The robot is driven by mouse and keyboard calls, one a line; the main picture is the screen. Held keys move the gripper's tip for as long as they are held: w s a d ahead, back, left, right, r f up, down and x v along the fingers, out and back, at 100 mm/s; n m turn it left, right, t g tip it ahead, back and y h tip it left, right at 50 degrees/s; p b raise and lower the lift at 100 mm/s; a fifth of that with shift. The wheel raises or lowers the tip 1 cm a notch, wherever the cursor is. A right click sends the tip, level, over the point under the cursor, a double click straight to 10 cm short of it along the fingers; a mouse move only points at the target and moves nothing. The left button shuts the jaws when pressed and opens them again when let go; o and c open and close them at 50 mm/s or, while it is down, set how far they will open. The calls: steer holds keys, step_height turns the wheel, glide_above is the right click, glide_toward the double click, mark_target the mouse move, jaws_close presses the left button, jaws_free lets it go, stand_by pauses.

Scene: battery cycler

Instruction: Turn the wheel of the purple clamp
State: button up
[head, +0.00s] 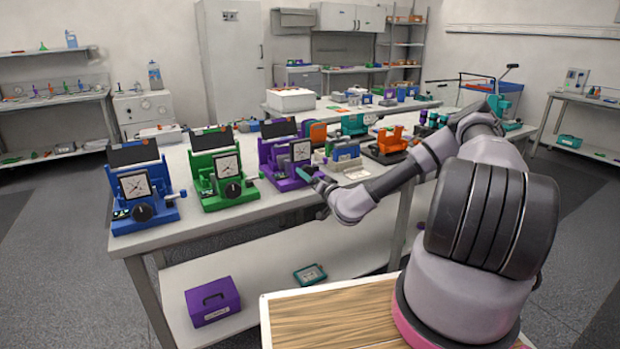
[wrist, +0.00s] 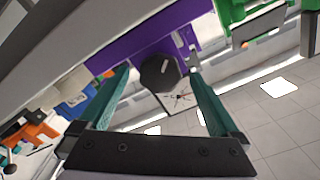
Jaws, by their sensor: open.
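The purple clamp (head: 273,160) stands on the grey bench in the head view, third in a row after a blue and a green one. It has a dark panel on top and a white dial. In the wrist view its purple body (wrist: 140,40) crosses the top, with the black wheel (wrist: 158,72) in front of the dial (wrist: 178,98). My gripper (wrist: 160,80) is open, with one teal finger on each side of the wheel. I cannot tell whether either finger touches it. In the head view my gripper (head: 318,184) is at the clamp's lower right, and the wheel is hidden.
The green clamp (head: 220,172) stands left of the purple one, and the blue clamp (head: 145,195) farther left. A grey-and-blue device (head: 345,155) and an orange device (head: 388,145) stand to the right. A purple box (head: 212,300) lies on the lower shelf.

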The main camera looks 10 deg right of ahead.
steer(key=v, duration=1)
steer(key=shift+s, duration=0.1)
stand_by(0.3)
